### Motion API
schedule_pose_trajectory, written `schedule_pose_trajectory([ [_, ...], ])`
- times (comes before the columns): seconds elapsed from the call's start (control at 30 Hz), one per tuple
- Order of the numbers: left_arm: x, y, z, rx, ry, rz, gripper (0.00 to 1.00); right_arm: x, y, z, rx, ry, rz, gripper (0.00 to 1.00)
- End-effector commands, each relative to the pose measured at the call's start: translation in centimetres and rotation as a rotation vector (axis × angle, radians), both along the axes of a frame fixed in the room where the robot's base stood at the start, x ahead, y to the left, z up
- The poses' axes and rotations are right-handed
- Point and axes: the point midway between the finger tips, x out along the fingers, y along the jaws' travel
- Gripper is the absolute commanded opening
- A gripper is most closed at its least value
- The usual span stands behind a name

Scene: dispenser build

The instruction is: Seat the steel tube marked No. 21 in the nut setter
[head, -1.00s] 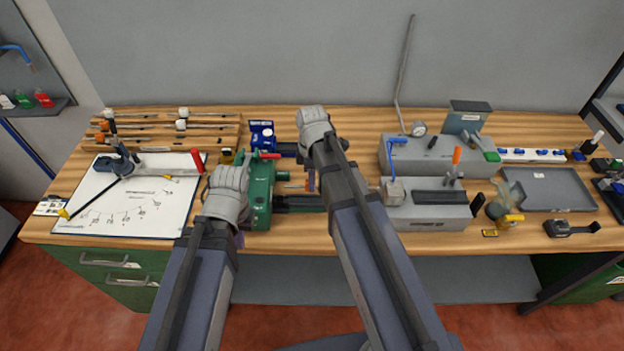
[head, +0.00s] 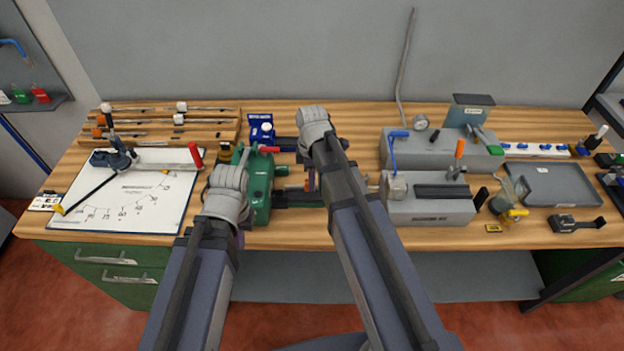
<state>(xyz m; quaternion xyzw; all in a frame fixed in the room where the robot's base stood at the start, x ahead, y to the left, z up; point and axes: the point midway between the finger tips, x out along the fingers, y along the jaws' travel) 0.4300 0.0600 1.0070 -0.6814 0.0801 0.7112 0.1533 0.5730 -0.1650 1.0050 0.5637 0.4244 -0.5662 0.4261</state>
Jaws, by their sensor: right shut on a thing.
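My right gripper (head: 311,181) is at the middle of the bench, its jaws mostly hidden by my own wrist and forearm. Which machine is the nut setter cannot be read.
Several rods lie on a wooden rack (head: 215,140) at the back left. A blue labelled unit (head: 262,129) stands behind the green machine. Grey machines (head: 432,210) and a grey tray (head: 555,190) fill the right side.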

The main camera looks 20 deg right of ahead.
Motion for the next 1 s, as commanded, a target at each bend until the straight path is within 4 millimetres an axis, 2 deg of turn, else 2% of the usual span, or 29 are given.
schedule_pose_trajectory([
  [0.6,0.0,0.0,-1.9,0.0,0.0,0.0,0.0,0.0,0.0,-1.9,0.0,0.0,0.0,0.0],
  [1.0,0.0,0.0,-1.9,0.0,0.0,0.0,0.0,0.0,0.0,-1.9,0.0,0.0,0.0,0.0],
])
